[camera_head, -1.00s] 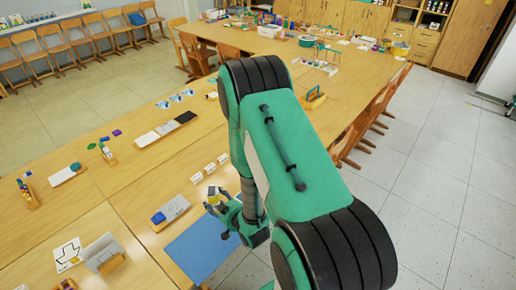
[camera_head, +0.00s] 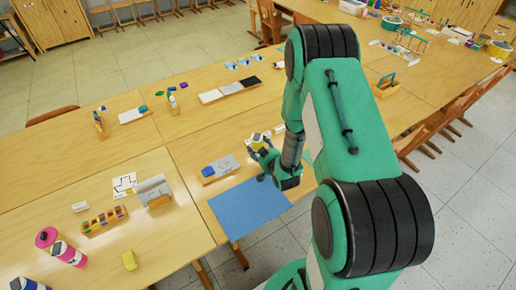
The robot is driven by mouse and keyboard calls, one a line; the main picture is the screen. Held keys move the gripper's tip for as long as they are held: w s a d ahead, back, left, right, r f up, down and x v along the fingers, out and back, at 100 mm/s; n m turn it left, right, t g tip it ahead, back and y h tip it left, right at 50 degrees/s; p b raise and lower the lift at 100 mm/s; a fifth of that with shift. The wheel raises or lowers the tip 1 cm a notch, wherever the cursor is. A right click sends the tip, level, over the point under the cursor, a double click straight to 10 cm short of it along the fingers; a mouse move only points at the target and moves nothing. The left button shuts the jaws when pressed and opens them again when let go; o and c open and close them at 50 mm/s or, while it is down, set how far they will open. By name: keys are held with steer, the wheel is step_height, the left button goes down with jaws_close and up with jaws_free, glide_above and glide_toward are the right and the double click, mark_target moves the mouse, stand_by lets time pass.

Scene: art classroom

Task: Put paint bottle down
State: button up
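My gripper (camera_head: 262,153) is at the end of my green arm, over the near side of the wooden table, just beyond the blue mat. Its fingers are around a small yellow and white object, which looks like the paint bottle (camera_head: 257,139). The bottle seems roughly upright; the fingers hide part of it. I cannot tell whether its base is clear of the table. The blue mat (camera_head: 245,210) lies flat and empty at the table's near edge, in front of the gripper.
A grey board with a blue block (camera_head: 208,171) lies left of the gripper. Chairs (camera_head: 425,150) line the right side.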

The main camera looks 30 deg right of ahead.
steer(key=w, duration=0.2)
steer(key=w+d, duration=0.1)
steer(key=shift+w+d+f, duration=0.1)
steer(key=shift+w+d, duration=0.05)
steer(key=shift+w, duration=0.2)
steer(key=shift+f+b, duration=0.7)
steer(key=shift+f, duration=1.05)
steer(key=shift+f, duration=0.25)
steer(key=o, duration=1.5)
steer(key=shift+r, duration=0.2)
